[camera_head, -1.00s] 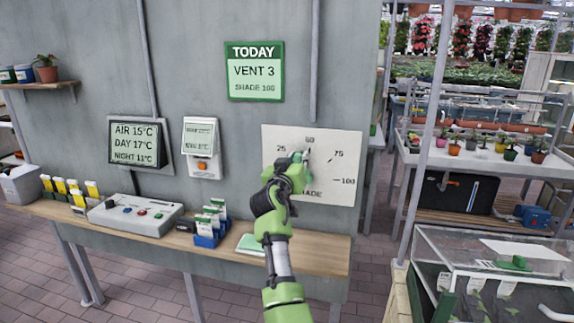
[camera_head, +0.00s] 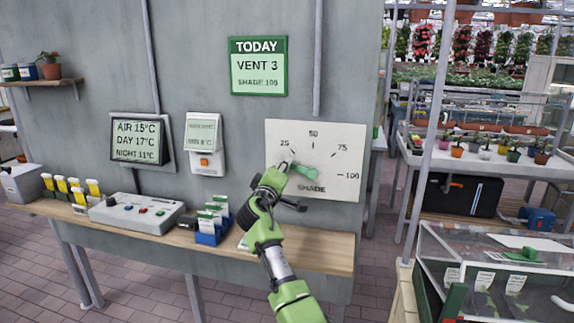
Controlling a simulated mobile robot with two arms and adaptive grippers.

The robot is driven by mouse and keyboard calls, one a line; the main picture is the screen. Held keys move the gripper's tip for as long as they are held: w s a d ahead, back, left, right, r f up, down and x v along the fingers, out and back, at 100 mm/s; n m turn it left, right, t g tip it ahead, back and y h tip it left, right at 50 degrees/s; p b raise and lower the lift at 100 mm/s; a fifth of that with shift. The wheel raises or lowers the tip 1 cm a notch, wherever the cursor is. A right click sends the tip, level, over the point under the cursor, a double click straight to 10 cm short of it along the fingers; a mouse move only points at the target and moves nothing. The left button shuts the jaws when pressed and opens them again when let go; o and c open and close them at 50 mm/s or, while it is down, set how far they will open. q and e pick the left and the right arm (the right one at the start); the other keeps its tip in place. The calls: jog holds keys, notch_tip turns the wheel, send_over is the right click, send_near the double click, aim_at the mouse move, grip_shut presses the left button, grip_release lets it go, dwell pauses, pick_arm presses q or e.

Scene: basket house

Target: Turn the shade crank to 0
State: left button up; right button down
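The shade dial (camera_head: 340,185) is a white panel on the grey wall, with 25, 50, 75 and 100 readable. Its green crank (camera_head: 303,171) points left and slightly up from the hub, on the side of the 25 mark. The 0 mark is hidden or not readable behind my arm. My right gripper (camera_head: 282,170) is at the outer end of the crank, seemingly touching it. Its fingers are seen from behind, so I cannot tell how far they are closed. My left gripper is not in view.
A wooden shelf (camera_head: 330,252) runs below the dial, with a grey control box (camera_head: 137,214) and blue seed-packet holders (camera_head: 211,236). A green sign (camera_head: 258,66) reads VENT 3, SHADE 100. A glass case (camera_head: 490,245) stands at the right.

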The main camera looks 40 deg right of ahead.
jog(key=shift+w+f+n, duration=0.15)
jog(key=shift+f+n, duration=1.3)
jog(key=shift+n, duration=0.35)
jog(key=c, duration=1.8)
grip_release()
jog(key=v, duration=1.2)
jog(key=shift+f, duration=0.1)
jog(key=shift+d, duration=0.1)
